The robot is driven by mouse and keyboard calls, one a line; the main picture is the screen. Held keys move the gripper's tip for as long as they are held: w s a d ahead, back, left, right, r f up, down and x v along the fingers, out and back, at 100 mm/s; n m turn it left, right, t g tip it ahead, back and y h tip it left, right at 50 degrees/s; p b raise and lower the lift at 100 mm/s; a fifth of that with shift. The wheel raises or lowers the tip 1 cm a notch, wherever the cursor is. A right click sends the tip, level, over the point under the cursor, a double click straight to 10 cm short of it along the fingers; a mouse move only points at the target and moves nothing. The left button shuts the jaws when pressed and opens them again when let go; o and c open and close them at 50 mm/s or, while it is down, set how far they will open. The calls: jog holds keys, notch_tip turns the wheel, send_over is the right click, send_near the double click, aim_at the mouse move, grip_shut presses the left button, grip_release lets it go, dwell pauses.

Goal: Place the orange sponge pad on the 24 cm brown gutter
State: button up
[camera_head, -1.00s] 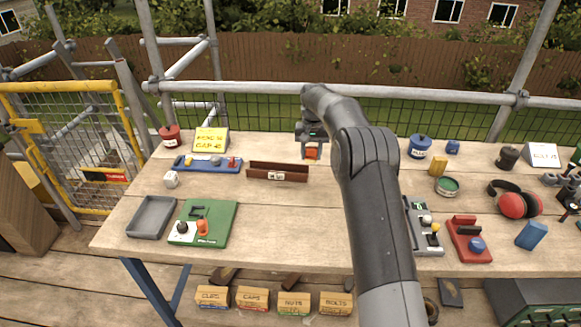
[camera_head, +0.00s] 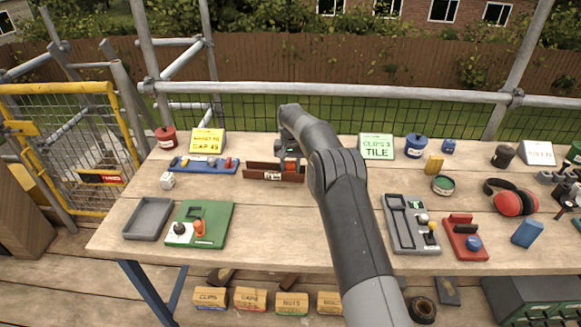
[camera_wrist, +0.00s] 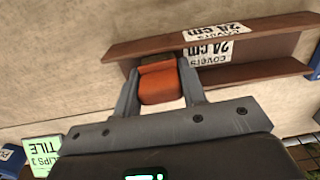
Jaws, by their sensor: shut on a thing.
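The brown gutter (camera_head: 258,171) lies toward the back of the table, left of centre, as an open channel with a white label on its front wall. In the wrist view the gutter (camera_wrist: 270,68) carries labels reading "covers 24 cm". My gripper (camera_wrist: 160,80) is shut on the orange sponge pad (camera_wrist: 159,87), one finger on each side of it. The head view shows my gripper (camera_head: 291,165) with the pad (camera_head: 291,167) at the right part of the gutter. I cannot tell whether the pad touches the gutter's floor.
A blue tray of small parts (camera_head: 228,166) is just left of the gutter. A green "CLIPS 3 TILE" sign (camera_head: 376,147) stands to the right. A grey tray (camera_head: 148,219) and green board (camera_head: 213,224) lie front left. Bare table lies in front of the gutter.

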jog(key=o, duration=1)
jog(key=shift+f, duration=0.1)
jog(key=shift+c, duration=0.2)
